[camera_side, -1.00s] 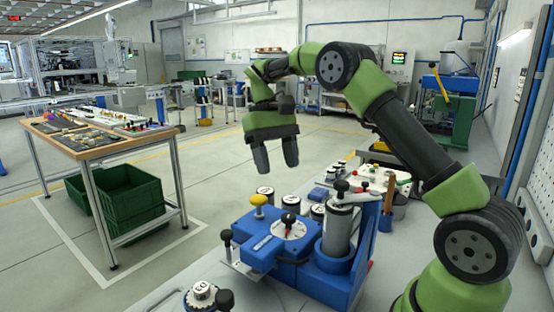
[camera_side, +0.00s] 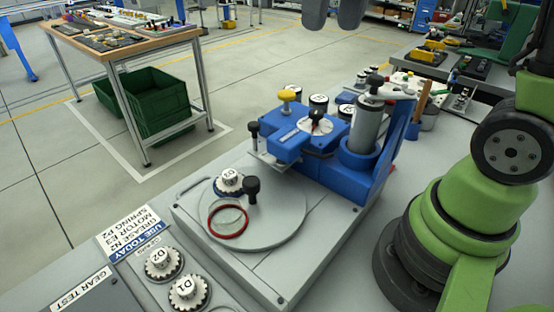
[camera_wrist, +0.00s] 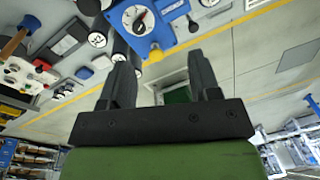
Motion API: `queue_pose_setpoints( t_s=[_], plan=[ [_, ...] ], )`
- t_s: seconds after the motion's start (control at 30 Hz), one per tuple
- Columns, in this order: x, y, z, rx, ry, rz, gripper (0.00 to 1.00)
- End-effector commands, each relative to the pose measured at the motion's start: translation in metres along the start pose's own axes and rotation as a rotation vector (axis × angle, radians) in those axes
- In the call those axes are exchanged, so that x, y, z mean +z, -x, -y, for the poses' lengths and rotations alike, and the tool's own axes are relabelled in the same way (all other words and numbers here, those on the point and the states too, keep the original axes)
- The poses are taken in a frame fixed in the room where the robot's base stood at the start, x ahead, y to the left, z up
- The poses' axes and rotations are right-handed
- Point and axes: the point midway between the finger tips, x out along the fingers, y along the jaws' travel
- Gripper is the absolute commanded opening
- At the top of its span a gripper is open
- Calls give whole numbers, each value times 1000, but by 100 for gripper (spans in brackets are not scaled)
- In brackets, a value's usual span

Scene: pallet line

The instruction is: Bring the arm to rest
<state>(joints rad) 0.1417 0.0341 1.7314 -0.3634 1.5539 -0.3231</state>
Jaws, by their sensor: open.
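The fixture's blue body (camera_wrist: 168,12) also shows beyond the fingertips in the wrist view.
A grey round plate (camera_side: 275,232) holds a gear (camera_side: 229,181) and a red ring (camera_side: 228,234). Gears D2 (camera_side: 159,262) and D1 (camera_side: 188,291) sit at the front left. A wooden table (camera_side: 123,45) with green crates (camera_side: 163,118) stands at the back left. Open floor lies between.

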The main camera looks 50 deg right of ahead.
Motion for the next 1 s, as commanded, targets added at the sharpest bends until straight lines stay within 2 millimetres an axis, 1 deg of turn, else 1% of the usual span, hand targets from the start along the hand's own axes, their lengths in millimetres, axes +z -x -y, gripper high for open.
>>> queue_pose_setpoints(
  t_s=[0.03,0.2,0.3,0.4,0.5,0.6,1.0],
  plan=[
    [17,6,4,-23,9,-61,57],
    [64,8,13,-116,7,-250,57],
    [86,4,14,-173,-5,-345,57],
    [102,-2,14,-220,-20,-415,57],
    [111,-7,14,-252,-32,-460,57],
    [115,-10,14,-267,-38,-481,57],
    [115,-10,14,-268,-39,-483,57]
  ],
)
